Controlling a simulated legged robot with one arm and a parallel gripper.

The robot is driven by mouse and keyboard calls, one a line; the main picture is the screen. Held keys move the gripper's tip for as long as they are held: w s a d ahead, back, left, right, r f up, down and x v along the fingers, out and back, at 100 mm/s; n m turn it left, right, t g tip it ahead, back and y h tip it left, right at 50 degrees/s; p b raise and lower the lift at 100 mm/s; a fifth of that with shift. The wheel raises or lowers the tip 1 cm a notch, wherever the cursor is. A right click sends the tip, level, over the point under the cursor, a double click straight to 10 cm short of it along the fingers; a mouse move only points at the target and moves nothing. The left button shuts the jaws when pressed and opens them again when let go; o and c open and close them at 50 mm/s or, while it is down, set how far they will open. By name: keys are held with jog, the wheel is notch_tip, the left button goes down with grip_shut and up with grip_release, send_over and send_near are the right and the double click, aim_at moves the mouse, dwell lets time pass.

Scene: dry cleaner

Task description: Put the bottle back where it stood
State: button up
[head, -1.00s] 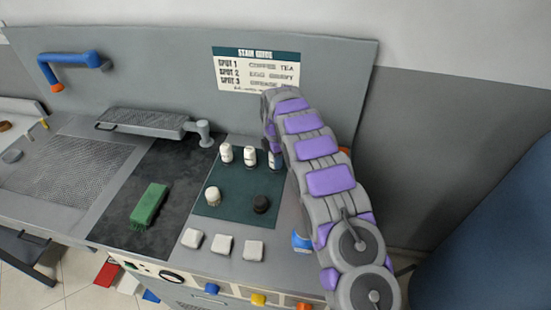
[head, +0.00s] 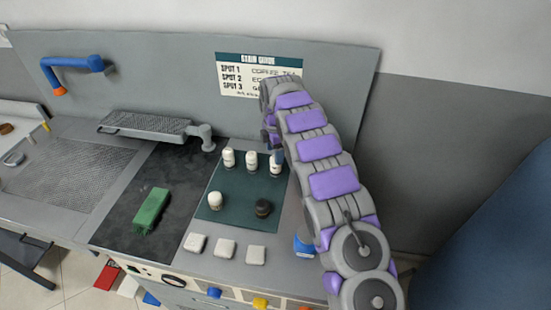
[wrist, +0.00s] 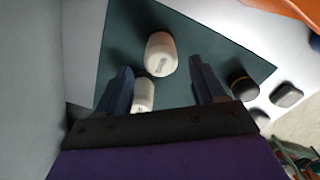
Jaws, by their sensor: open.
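Small bottles stand on the dark green mat (head: 236,204). In the head view the back row has a left white bottle (head: 228,158), a middle white bottle (head: 252,162) and a right white bottle (head: 275,169). A white bottle (head: 215,200) and a dark-capped bottle (head: 263,208) stand in front. My gripper (head: 277,154) is at the right back bottle, partly hidden by my arm. In the wrist view my gripper (wrist: 163,88) is open; a labelled white bottle (wrist: 161,54) shows beyond the gap and another white bottle (wrist: 143,94) by the left finger. Contact cannot be told.
A green brush (head: 150,210) lies on the black surface to the left. Several pale square blocks (head: 225,248) line the front edge. A grey perforated arm (head: 145,125) and an upright back panel (head: 150,75) with a stain guide sign (head: 235,75) stand behind.

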jog(key=r, duration=0.4)
jog(key=r+p, duration=0.1)
jog(key=r, duration=0.1)
jog(key=shift+d, duration=0.3)
jog(key=s+d+r+m, duration=0.6)
jog(key=s+r, duration=0.1)
jog(key=s, duration=0.4)
jog(key=s+d+r+m, duration=0.6)
jog(key=s+r, duration=0.1)
jog(key=s, duration=0.3)
jog(key=s+d+f+m+g, duration=0.1)
jog(key=s+m, duration=0.4)
jog(key=s, duration=1.1)
jog(key=s+d+f+m, duration=0.1)
jog(key=s+f+m, duration=0.2)
jog(key=s, duration=1.3)
jog(key=m, duration=0.2)
jog(key=shift+s+f+m+g, duration=0.2)
jog(key=shift+s+m+g, duration=0.1)
jog(key=shift+s+g, duration=0.1)
